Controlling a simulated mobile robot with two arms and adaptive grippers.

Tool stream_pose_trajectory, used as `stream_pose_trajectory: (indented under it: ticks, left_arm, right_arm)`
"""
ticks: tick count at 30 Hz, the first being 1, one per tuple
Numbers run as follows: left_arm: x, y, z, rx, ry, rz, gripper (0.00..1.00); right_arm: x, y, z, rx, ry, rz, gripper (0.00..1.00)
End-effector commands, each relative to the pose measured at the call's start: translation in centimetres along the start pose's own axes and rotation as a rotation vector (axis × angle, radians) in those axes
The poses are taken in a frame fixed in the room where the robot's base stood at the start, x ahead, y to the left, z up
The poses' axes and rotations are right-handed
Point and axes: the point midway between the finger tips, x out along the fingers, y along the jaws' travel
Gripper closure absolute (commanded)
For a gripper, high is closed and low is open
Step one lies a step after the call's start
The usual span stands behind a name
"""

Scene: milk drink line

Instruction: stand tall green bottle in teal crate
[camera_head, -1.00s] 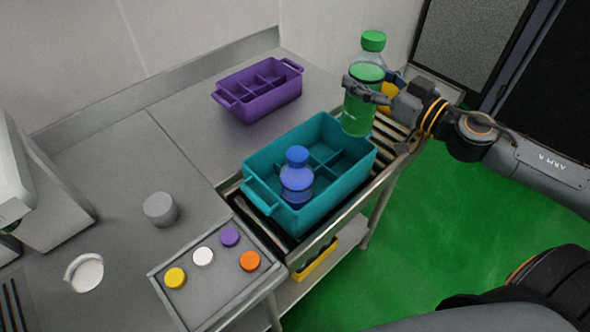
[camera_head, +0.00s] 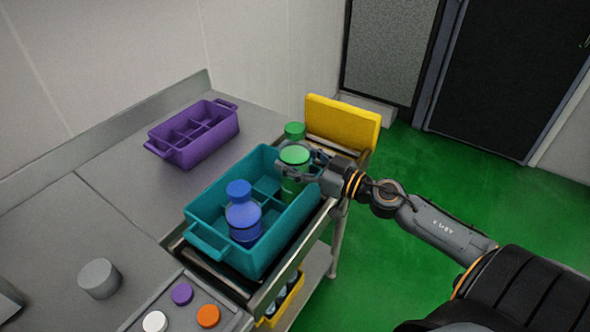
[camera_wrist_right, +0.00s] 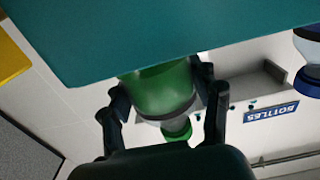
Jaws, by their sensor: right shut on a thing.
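The tall green bottle (camera_head: 291,186) has a green cap and clear neck. It is upright at the far right end of the teal crate (camera_head: 208,242). My right gripper (camera_head: 300,170) is shut around its upper body. In the right wrist view, the bottle (camera_wrist_right: 158,90) appears upside down between the fingers, and the teal crate's wall (camera_wrist_right: 150,40) hides its lower end. Its base seems to be inside the crate, but I cannot tell whether it touches the floor. A blue bottle (camera_head: 243,218) stands in the crate's near part. My left gripper is not in view.
A purple divided crate (camera_head: 197,150) sits on the counter behind. A yellow panel-like object (camera_head: 343,124) stands beyond the teal crate. A grey cylinder (camera_head: 99,278) and loose caps, including an orange one (camera_head: 208,315), are at the near left.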

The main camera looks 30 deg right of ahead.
Motion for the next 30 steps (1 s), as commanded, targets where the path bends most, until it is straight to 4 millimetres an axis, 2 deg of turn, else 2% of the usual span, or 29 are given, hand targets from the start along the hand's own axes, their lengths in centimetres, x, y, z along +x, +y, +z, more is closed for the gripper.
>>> stream_pose_trajectory:
  ticks: [1,4,16,17,20,30]
  left_arm:
    - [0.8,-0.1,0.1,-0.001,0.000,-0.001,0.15]
    - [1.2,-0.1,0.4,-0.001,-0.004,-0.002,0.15]
    - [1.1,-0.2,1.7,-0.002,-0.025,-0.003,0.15]
    - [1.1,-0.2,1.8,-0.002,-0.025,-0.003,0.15]
    - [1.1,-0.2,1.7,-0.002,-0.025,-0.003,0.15]
    - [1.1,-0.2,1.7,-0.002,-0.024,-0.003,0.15]
  right_arm:
    - [0.0,0.1,1.0,0.003,0.006,0.004,0.94]
    - [0.0,0.1,2.0,0.000,0.006,0.003,0.94]
    - [0.0,0.1,2.4,-0.001,0.004,0.001,0.94]
    - [0.0,0.0,2.6,0.000,0.000,0.001,0.36]
    - [0.0,0.0,2.6,0.000,0.000,0.001,0.16]
    - [0.0,0.0,2.5,-0.001,0.000,0.000,0.15]
